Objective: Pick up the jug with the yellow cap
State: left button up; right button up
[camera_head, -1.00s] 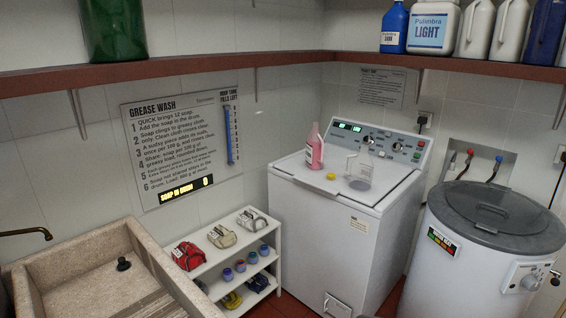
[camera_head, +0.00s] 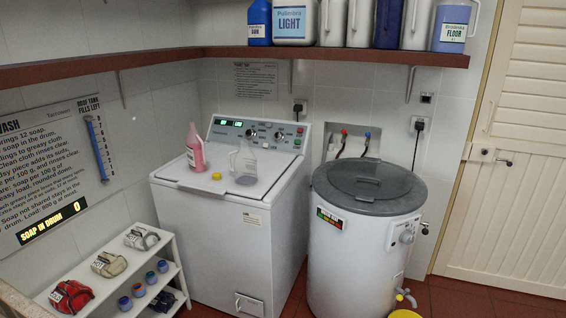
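A clear, nearly empty jug (camera_head: 244,163) with a handle stands upright on top of the white washing machine (camera_head: 222,228). A small round yellow cap (camera_head: 216,176) lies on the lid in front of it, apart from the jug. A pink-filled bottle (camera_head: 195,149) stands upright to the left of the jug. I see no jug with a yellow cap fitted on it. Neither of my grippers shows in the head view.
A round white tub with a grey lid (camera_head: 369,187) stands right of the machine. A low white shelf (camera_head: 128,270) holds cloth bundles and small jars at the left. A wall shelf (camera_head: 237,56) carries several bottles. A louvred door (camera_head: 511,170) is at the right.

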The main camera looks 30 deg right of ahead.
aim_at(245, 163)
jog(key=z, duration=0.75)
